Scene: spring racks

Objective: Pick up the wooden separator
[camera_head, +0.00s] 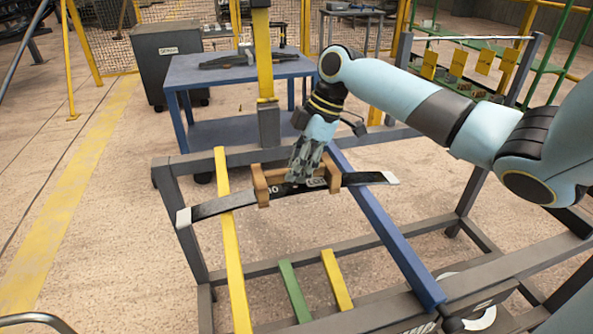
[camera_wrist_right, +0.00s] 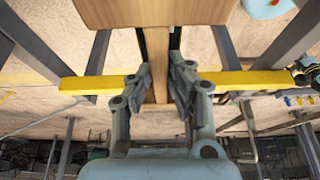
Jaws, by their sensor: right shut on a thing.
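The wooden separator (camera_head: 262,188) is a brown wooden piece with raised ends, sitting at the middle of a dark leaf spring (camera_head: 232,203) with pale ends. My right gripper (camera_head: 300,176) comes down on it from above and partly hides its middle. In the right wrist view, the gripper (camera_wrist_right: 160,80) is shut on a narrow wooden strip of the separator (camera_wrist_right: 157,50), with a wider wooden end at the top. Whether the separator touches the spring or is raised off it, I cannot tell. My left gripper is not in view.
The spring lies across a yellow bar (camera_head: 231,245) and a blue bar (camera_head: 385,235) of a grey rack (camera_head: 185,160). Shorter green (camera_head: 294,290) and yellow (camera_head: 337,280) bars are in front. A blue table (camera_head: 215,75) stands behind, with a dark cabinet (camera_head: 170,62) beside it.

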